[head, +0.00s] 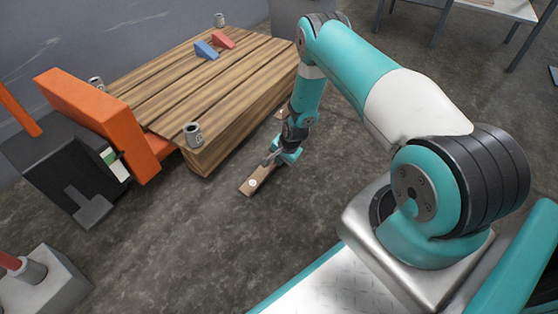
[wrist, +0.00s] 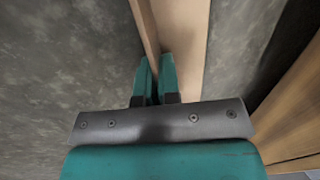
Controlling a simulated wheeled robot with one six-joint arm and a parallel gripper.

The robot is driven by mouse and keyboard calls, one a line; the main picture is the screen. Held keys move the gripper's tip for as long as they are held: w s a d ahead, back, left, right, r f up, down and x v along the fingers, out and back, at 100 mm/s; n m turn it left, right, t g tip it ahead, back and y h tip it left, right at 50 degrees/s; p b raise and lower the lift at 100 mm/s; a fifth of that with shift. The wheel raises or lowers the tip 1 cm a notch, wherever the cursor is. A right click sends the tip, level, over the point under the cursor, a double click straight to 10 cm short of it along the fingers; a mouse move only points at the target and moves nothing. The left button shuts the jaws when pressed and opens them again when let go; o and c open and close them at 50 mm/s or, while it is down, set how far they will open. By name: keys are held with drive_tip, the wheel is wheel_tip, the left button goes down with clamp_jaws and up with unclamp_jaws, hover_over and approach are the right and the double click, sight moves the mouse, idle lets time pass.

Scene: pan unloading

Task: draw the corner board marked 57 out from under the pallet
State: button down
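A brown wooden corner board (head: 258,180) lies on the floor in front of the pallet's right side, with a pale round mark near its near end. The mark is too small to read. The board's far part is hidden behind my gripper (head: 276,156). In the wrist view the corner board (wrist: 186,35) shows a flat leg and a thin upright leg. My gripper's teal fingers (wrist: 156,82) stand close together on either side of the upright leg and appear shut on it. The plank-topped wooden pallet (head: 215,90) stands to the left of the board, with floor visible between them.
A small pale piece (head: 281,114) shows at the pallet's right side. A blue wedge (head: 205,50) and a red wedge (head: 223,40) lie on the pallet. A metal cup-like fitting (head: 193,134) sits at its near corner. An orange frame (head: 100,125) stands at its left end. Floor nearer me is clear.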

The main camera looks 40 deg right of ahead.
drive_tip(key=c, duration=1.2)
unclamp_jaws()
drive_tip(key=shift+d, duration=0.2)
drive_tip(key=shift+c, duration=0.2)
drive_tip(key=shift+r, duration=0.1)
drive_tip(key=p+v, duration=1)
drive_tip(key=v, duration=0.7)
drive_tip(key=shift+r, duration=0.1)
